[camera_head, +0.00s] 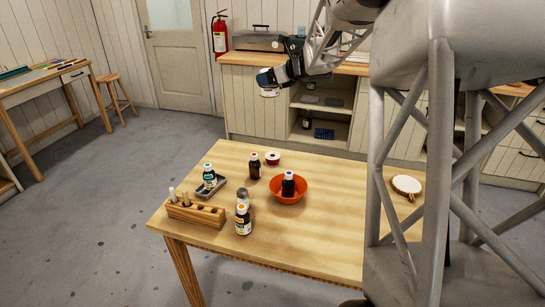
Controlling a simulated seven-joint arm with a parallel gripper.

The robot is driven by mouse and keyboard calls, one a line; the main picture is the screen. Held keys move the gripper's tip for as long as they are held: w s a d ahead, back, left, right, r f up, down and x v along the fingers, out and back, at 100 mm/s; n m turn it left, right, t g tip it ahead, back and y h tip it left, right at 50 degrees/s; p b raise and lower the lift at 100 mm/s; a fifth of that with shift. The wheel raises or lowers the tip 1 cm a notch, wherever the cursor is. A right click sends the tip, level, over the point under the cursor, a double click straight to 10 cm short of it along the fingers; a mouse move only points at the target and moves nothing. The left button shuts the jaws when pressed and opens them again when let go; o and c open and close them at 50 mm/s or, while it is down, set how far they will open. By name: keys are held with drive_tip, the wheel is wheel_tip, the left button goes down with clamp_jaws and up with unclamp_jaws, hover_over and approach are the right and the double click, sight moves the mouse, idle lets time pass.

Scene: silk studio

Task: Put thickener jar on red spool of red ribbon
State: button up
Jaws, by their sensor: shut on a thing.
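My gripper (267,80) is raised above and beyond the far edge of the table, at the upper middle. It is shut on a small whitish jar (270,92), which appears to be the thickener jar; its label is too small to read. The red spool of red ribbon (272,158) lies flat near the table's far edge, with a white top face and a red rim. Nothing rests on it. The jar is well above the spool and apart from it.
On the wooden table (330,225), a dark bottle (255,166) stands left of the spool. An orange bowl (289,194) holding a dark bottle is in front. Bottles, a grey tray (222,192) and a wooden rack (196,212) fill the left. A round hoop (407,185) lies right.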

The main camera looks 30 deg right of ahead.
drive_tip(key=s+n+g+y, duration=0.2)
drive_tip(key=s, duration=0.4)
wheel_tip(320, 180, down, 27)
drive_tip(key=shift+s+r+n, duration=0.15)
drive_tip(key=shift+s+n, duration=0.15)
drive_tip(key=shift+s, duration=0.1)
hover_over(273, 155)
drive_tip(key=f, duration=0.1)
drive_tip(key=shift+a+f+y, duration=0.1)
drive_tip(key=shift+f+y, duration=0.1)
drive_tip(key=shift+y, duration=0.1)
idle(0.7)
drive_tip(key=shift+f, duration=1.8)
drive_tip(key=shift+f, duration=0.15)
